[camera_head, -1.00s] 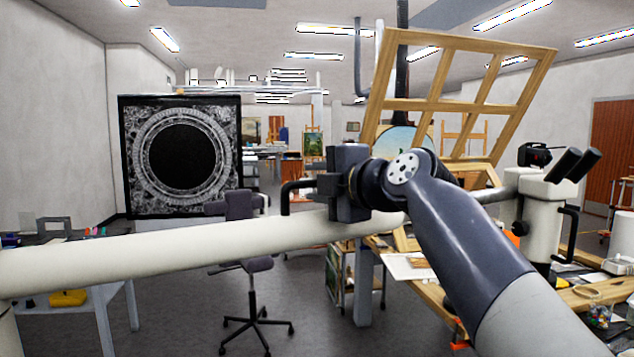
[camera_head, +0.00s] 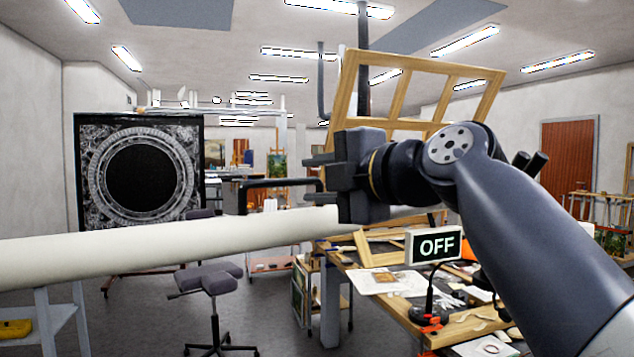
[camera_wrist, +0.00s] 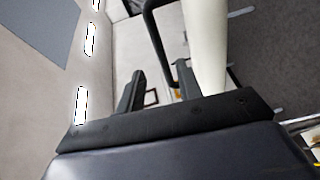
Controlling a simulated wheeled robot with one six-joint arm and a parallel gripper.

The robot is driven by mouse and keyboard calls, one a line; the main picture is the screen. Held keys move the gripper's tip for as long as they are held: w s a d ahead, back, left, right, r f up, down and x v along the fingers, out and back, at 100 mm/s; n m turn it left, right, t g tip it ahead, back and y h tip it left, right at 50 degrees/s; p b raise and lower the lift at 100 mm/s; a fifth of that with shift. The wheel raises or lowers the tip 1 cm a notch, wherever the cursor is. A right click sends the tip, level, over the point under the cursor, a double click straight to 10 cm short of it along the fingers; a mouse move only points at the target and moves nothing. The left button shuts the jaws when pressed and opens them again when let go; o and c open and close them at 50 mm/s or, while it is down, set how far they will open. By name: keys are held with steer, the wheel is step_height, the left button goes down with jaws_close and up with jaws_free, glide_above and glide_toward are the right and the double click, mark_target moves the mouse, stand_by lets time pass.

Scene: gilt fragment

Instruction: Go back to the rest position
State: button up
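My gripper (camera_head: 312,171) is raised in the middle of the head view and points left. In the wrist view its two dark fingers (camera_wrist: 158,88) stand apart with nothing between them, so it is open and empty. My dark arm comes up from the lower right. A long white tube (camera_head: 150,248) crosses the head view just below the gripper; it also shows beyond the fingers in the wrist view (camera_wrist: 207,45). A black bent bar (camera_head: 280,183) lies close to the gripper. Whether it touches the gripper cannot be told.
A wooden frame (camera_head: 425,80) rises behind the gripper. A grey stool (camera_head: 210,280) and a dark round-patterned panel (camera_head: 140,170) stand at the left.

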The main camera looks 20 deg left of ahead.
mark_target(287, 183)
steer(key=shift+a, duration=0.1)
steer(key=p+x, duration=0.5)
steer(key=x, duration=0.5)
steer(key=shift+w+a, duration=0.15)
steer(key=shift+a, duration=0.15)
steer(key=shift+s+d+t, duration=0.3)
steer(key=shift+s+d, duration=0.2)
steer(key=shift+d, duration=0.35)
steer(key=shift+s+d+f+m, duration=0.15)
steer(key=shift+s+d+m, duration=0.05)
steer(key=shift+d+m, duration=0.15)
steer(key=shift+d, duration=0.1)
